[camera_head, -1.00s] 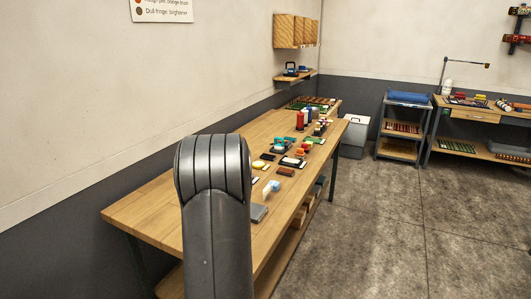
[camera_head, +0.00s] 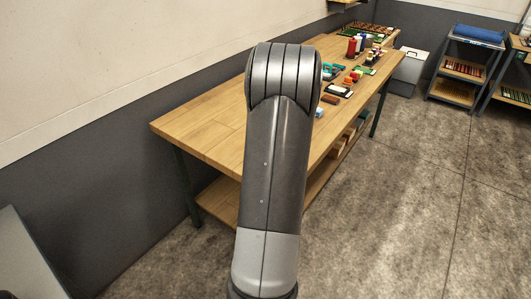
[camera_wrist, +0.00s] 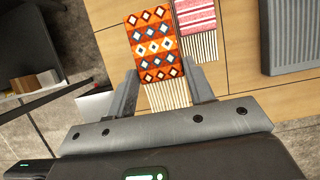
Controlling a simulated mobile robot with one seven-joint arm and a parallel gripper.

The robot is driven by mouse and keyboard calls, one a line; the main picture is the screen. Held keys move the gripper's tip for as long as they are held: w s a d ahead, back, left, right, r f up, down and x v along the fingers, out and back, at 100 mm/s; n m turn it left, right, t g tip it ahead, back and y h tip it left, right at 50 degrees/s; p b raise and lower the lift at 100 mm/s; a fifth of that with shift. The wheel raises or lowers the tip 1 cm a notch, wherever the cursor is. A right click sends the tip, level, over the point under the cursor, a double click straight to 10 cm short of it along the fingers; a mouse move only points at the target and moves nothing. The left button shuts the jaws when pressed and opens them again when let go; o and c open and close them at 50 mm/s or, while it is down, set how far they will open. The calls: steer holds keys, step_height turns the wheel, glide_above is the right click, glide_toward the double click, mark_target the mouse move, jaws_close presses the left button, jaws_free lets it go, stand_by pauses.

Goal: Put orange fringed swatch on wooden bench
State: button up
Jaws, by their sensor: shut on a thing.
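The orange fringed swatch (camera_wrist: 155,48), with a red, blue and white diamond pattern and cream fringe, shows in the wrist view. My gripper (camera_wrist: 160,75) is shut on it, one finger on each side near the fringed end. A wooden surface (camera_wrist: 238,75) lies behind the swatch; I cannot tell the height between them. In the head view the long wooden bench (camera_head: 200,125) stands along the wall. Its near end is bare, and my arm hides part of its middle. My gripper and the swatch do not show in the head view.
A pink striped fringed swatch (camera_wrist: 196,14) and a grey ribbed item (camera_wrist: 295,35) lie right of the held swatch. Bottles (camera_head: 355,45) and small items crowd the bench's far part. A shelved cart (camera_head: 465,65) stands at the back right. The floor (camera_head: 400,210) right of the bench is clear.

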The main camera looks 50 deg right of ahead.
steer(key=shift+w+a+f, duration=0.1)
steer(key=shift+w+f, duration=0.35)
steer(key=shift+w, duration=0.2)
steer(key=shift+f, duration=1.95)
steer(key=shift+f, duration=0.1)
steer(key=o, duration=1)
steer(key=shift+c, duration=0.2)
